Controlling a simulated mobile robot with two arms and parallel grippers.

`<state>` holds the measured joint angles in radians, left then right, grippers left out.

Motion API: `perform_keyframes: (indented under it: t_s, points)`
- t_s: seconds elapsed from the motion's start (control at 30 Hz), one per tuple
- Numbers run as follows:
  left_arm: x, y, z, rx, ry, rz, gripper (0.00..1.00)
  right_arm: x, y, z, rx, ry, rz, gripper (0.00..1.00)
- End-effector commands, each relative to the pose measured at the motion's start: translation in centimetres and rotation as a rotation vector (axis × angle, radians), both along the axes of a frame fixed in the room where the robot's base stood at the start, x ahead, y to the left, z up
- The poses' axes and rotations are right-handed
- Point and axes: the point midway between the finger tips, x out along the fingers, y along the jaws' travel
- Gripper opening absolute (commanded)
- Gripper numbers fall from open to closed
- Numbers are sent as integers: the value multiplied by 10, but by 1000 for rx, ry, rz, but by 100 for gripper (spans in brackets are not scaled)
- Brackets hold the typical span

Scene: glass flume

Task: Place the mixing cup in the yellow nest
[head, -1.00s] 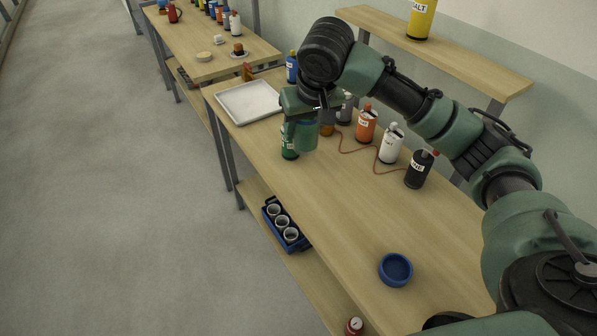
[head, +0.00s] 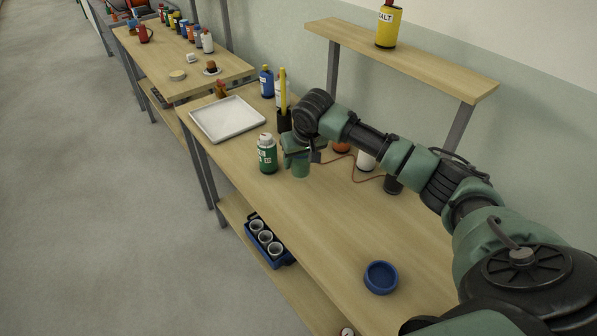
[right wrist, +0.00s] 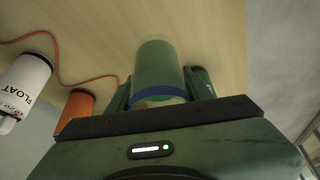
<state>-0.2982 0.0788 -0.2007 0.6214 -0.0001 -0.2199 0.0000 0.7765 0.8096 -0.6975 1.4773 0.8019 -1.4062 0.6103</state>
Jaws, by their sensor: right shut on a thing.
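My right gripper (head: 299,153) is shut on a translucent green cup, probably the mixing cup (head: 301,167), over the near workbench. In the right wrist view the cup (right wrist: 159,68), with a blue band near the jaws, sits between the fingers (right wrist: 159,92). It looks upright in the head view; I cannot tell whether its base touches the bench. No yellow nest is visible. A round blue nest or dish (head: 381,278) sits empty on the bench nearer to me. My left gripper is not in view.
A green bottle (head: 267,155) stands just left of the cup. A white tray (head: 228,119) lies behind. Orange (right wrist: 75,108) and white (right wrist: 25,80) bottles and a red cord stand near the wall side. The bench between cup and blue dish is clear.

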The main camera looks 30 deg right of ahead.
Motion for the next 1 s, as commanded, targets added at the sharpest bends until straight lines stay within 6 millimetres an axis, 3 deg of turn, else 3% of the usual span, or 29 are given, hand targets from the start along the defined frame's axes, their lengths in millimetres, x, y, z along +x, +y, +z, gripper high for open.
perform_keyframes:
  t_s: [0.43,0.87,0.9,0.97,1.0]
  points:
    - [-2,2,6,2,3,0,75,0,0,-51,0,0,-1,4]
    - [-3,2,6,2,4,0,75,0,1,-58,1,-1,0,4]
    - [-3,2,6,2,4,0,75,0,1,-59,1,-1,0,58]
    - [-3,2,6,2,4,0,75,0,1,-58,0,-1,0,72]
    - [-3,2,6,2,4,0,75,0,1,-58,0,-1,0,72]
